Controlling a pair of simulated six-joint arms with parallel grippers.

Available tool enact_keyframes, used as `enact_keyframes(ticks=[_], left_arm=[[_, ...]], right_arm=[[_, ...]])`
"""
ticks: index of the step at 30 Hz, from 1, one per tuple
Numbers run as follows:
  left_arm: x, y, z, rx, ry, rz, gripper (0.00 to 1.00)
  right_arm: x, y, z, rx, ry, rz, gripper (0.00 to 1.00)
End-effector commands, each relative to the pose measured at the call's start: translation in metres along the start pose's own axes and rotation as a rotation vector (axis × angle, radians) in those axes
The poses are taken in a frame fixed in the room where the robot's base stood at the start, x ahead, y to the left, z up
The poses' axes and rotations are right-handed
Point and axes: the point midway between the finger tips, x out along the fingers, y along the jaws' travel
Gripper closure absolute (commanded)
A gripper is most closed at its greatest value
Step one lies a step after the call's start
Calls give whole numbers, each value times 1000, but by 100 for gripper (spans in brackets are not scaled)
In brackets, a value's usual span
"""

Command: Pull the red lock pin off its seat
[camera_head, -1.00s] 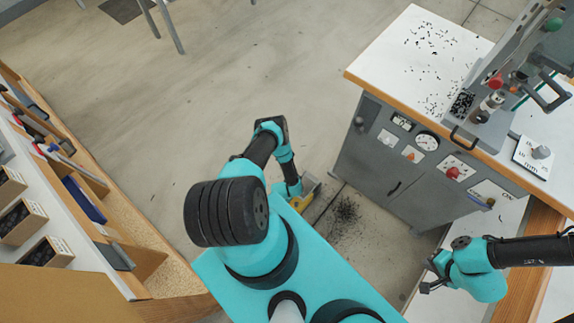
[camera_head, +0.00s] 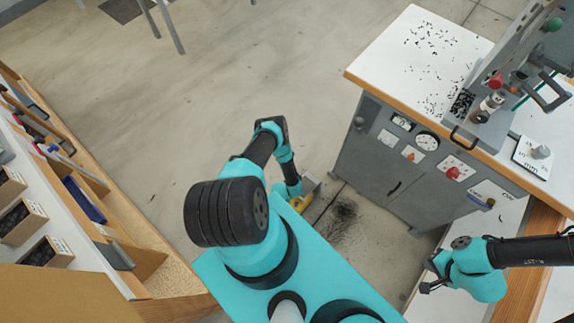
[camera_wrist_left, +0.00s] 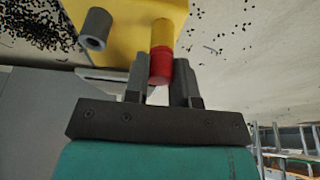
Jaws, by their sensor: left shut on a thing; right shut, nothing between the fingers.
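The red lock pin (camera_wrist_left: 160,67) shows in the left wrist view between the two fingers of my left gripper (camera_wrist_left: 160,82), which is shut on it. Its far end meets a short yellow stub (camera_wrist_left: 162,33) on a yellow body (camera_wrist_left: 125,22); I see no clear gap between red and yellow. In the head view the yellow body (camera_head: 301,203) is small and low near the floor, and the pin cannot be made out there. My right gripper (camera_head: 430,279) is shut and empty at the lower right.
A grey cabinet (camera_head: 385,165) with gauges stands to the right, with a press (camera_head: 510,95) and black scraps on its white top. A wooden shelf unit (camera_head: 100,190) stands at left. Black scraps (camera_head: 343,212) lie on the floor by the yellow body. Open floor lies behind.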

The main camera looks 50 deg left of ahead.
Motion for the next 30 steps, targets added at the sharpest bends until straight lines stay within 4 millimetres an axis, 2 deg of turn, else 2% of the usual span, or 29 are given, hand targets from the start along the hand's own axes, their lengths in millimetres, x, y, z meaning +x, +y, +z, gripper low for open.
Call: enact_keyframes(ticks=[30], left_arm=[[-10, 0, -3, 0, 0, 0, 100]], right_arm=[[0, 0, 0, 0, 0, 0, 100]])
